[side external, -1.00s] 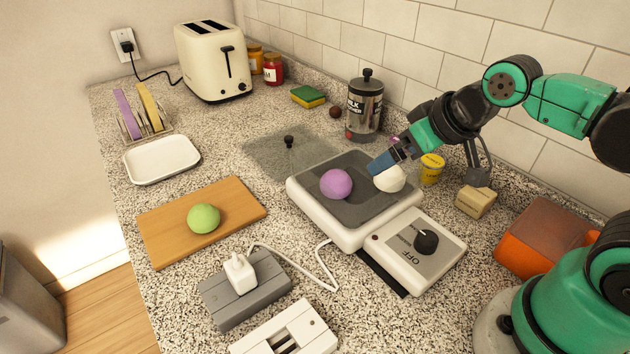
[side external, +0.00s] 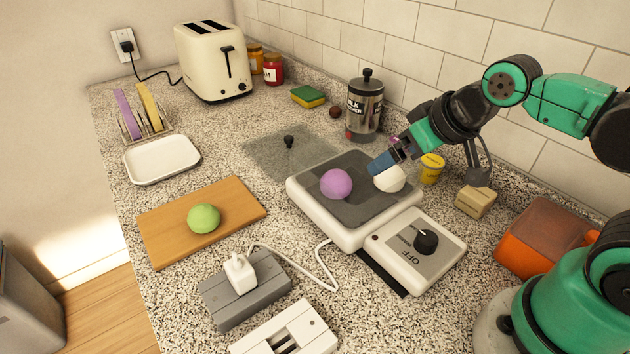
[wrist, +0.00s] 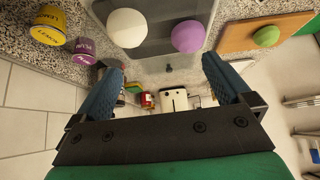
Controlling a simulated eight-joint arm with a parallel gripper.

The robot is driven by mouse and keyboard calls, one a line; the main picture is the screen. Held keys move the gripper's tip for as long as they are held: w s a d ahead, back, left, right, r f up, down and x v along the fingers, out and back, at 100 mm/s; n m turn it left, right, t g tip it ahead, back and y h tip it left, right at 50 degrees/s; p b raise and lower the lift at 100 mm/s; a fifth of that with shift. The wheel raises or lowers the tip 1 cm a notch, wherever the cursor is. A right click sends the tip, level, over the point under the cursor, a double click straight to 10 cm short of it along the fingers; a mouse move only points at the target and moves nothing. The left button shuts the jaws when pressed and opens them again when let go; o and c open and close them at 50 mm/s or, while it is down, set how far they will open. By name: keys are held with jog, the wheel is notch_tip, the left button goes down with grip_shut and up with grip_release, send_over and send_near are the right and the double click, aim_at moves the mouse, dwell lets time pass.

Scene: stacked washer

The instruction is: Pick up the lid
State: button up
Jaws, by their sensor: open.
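The lid (side external: 268,155) looks like a flat, see-through square pane with a small black knob (side external: 289,141). It lies on the counter behind and left of the hot plate. In the wrist view a small dark knob (wrist: 168,67) shows between the fingers, beyond the plate. My gripper (side external: 381,164) is open and empty, with blue fingers, above the far right part of the hot plate, close to the white ball (side external: 389,179). It is to the right of the lid and apart from it. In the wrist view both fingers of my gripper (wrist: 163,80) are spread wide.
The hot plate (side external: 318,207) carries a purple ball (side external: 336,184) and the white ball. A metal canister (side external: 365,107) stands behind, right of the lid. A white tray (side external: 162,160) and a wooden board (side external: 160,240) with a green ball (side external: 204,218) are left. A tiled wall bounds the back.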

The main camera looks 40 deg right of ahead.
jog(key=shift+c, duration=0.2)
jog(key=c, duration=0.5)
jog(key=shift+o, duration=0.2)
